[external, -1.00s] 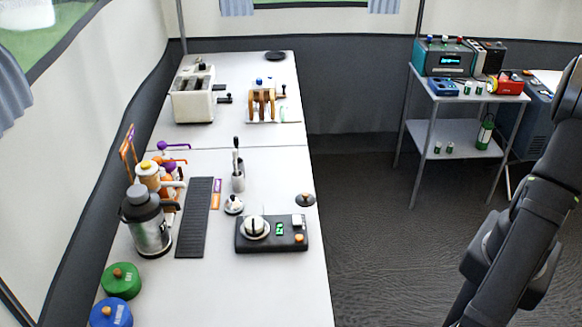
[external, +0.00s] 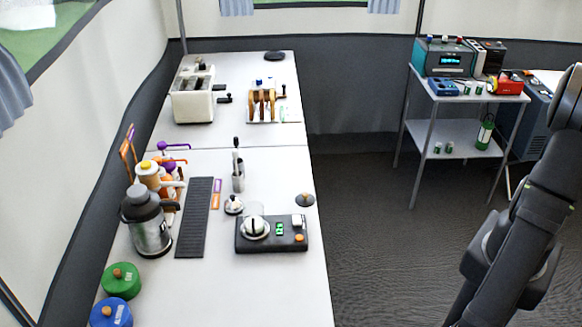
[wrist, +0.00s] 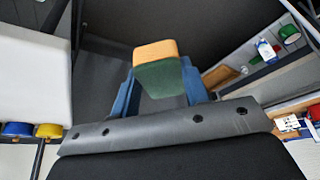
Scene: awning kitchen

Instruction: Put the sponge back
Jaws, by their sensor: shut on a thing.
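The sponge (wrist: 157,72), orange-yellow on top and green below, is between the fingers of my gripper (wrist: 158,88) in the wrist view. The blue fingers are shut on its two sides. The sponge is held up over a dark area, apart from any surface that I can make out. In the external view only my dark arm shows at the right edge; the gripper and the sponge are outside that picture. I cannot tell where the sponge's place is.
A white counter (external: 270,175) holds a flask (external: 148,225), a black scale (external: 272,235) and a toaster (external: 193,95). A grey shelf cart (external: 455,150) stands at the back right. In the wrist view, a white block-like surface (wrist: 30,80) is at left and shelves with small items at right.

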